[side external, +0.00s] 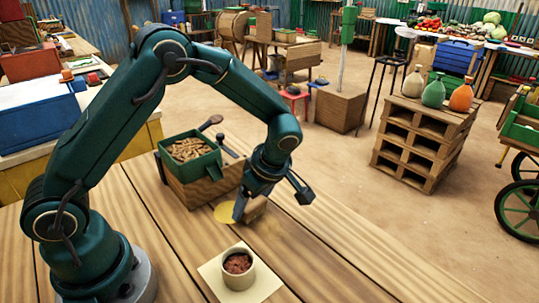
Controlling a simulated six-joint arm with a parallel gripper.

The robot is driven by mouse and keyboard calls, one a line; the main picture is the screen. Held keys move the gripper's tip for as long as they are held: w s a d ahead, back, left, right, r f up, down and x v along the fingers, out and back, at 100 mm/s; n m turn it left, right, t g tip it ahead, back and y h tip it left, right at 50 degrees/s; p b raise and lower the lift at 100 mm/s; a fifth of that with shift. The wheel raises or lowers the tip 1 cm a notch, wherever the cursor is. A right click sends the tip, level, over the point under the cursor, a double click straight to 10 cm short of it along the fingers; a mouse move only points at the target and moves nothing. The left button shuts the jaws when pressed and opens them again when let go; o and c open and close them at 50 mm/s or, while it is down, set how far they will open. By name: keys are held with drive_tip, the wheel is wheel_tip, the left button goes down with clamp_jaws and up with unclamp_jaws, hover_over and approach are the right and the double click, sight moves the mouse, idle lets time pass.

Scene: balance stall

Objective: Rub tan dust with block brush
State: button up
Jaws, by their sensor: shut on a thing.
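My gripper (268,200) is low over the plank table, right of the wooden box. It is shut on a brown wooden block, the block brush (256,208), which sits between the fingers close to the table top. The brush's underside and bristles are hidden, and I cannot tell whether it touches the wood. A faint tan dust patch (266,238) shows on the planks just in front of the brush; its edges are hard to make out.
In front, a cup (238,277) of reddish-brown stuff stands on a cream square (266,284). The right table area is clear.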

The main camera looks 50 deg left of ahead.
sight(281, 233)
drive_tip(key=shift+d+f, duration=0.1)
drive_tip(key=shift+d, duration=4.15)
drive_tip(key=shift+a, duration=4.6)
drive_tip(key=shift+w+a, duration=0.1)
drive_tip(key=shift+w, duration=0.55)
drive_tip(key=shift+d, duration=4.95)
drive_tip(key=shift+a, duration=5.05)
drive_tip(key=shift+d+r, duration=0.15)
drive_tip(key=shift+r, duration=3.95)
